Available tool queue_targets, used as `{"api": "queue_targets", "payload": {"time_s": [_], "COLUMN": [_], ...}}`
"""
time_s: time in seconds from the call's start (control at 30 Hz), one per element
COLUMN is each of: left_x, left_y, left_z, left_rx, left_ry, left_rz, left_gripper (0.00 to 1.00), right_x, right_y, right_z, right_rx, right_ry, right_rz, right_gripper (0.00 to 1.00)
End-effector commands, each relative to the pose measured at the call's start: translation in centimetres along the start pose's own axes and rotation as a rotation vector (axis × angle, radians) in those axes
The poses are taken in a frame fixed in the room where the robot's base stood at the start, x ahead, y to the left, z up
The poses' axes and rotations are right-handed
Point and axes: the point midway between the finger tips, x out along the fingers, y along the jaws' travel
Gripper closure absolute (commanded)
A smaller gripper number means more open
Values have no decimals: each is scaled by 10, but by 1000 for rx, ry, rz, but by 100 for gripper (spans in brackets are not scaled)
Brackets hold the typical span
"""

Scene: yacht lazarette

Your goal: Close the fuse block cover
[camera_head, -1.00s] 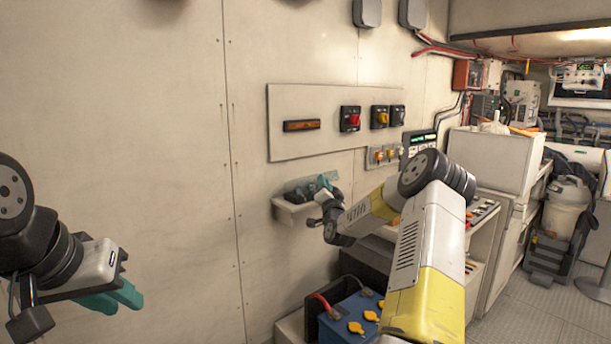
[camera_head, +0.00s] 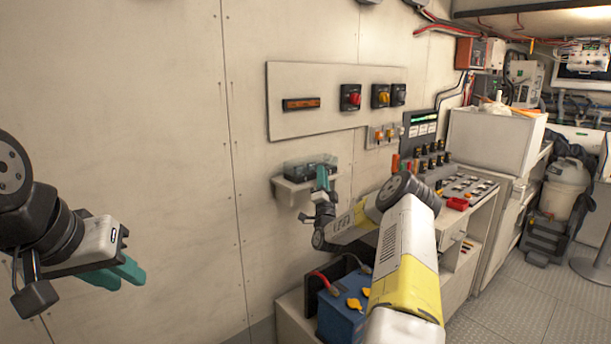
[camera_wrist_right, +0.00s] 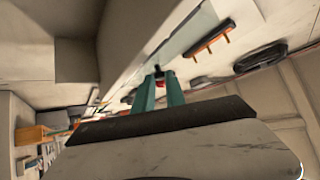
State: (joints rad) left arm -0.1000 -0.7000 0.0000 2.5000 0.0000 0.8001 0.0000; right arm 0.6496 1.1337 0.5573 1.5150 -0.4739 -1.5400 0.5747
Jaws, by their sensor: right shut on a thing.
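The fuse block (camera_head: 318,164) is a dark block on a small pale shelf (camera_head: 294,192) on the wall. Its clear cover (camera_head: 293,171) shows as a see-through shape around the block; its exact angle is hard to tell. My right gripper (camera_head: 322,172) is at the front right of the block, with its teal fingers pointing up. In the right wrist view the fingers (camera_wrist_right: 159,80) are close together on a small dark piece at their tips, which seems to be the cover's edge. My left gripper (camera_head: 135,270) is empty, far from the block, with its fingers apart.
Above the shelf is a wall panel (camera_head: 285,125) with a red switch (camera_head: 352,98) and a yellow one (camera_head: 382,96). A blue battery (camera_head: 340,316) stands below. A console (camera_head: 470,186) with several switches is to the right. The wall left of the shelf is bare.

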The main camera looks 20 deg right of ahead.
Motion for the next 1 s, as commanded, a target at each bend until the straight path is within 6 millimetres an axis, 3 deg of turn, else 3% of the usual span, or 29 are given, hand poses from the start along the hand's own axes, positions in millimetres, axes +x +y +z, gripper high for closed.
{"api": "queue_targets", "payload": {"time_s": [0.17, 0.2, 0.23, 0.57, 1.0], "left_x": [0, 0, 0, 0, 0], "left_y": [0, 0, 0, 0, 0], "left_z": [0, 0, 0, 0, 0], "left_rx": [0, 0, 0, 0, 0], "left_ry": [0, 0, 0, 0, 0], "left_rz": [0, 0, 0, 0, 0], "left_gripper": [74, 74, 74, 74, 74], "right_x": [4, 4, 4, 0, -64], "right_y": [-1, -1, -1, -1, -1], "right_z": [-1, -1, -1, 0, 1], "right_rx": [-1, -1, -1, -1, 0], "right_ry": [1, 1, 1, 0, -2], "right_rz": [1, 1, 1, 1, 1], "right_gripper": [100, 78, 74, 74, 74]}}
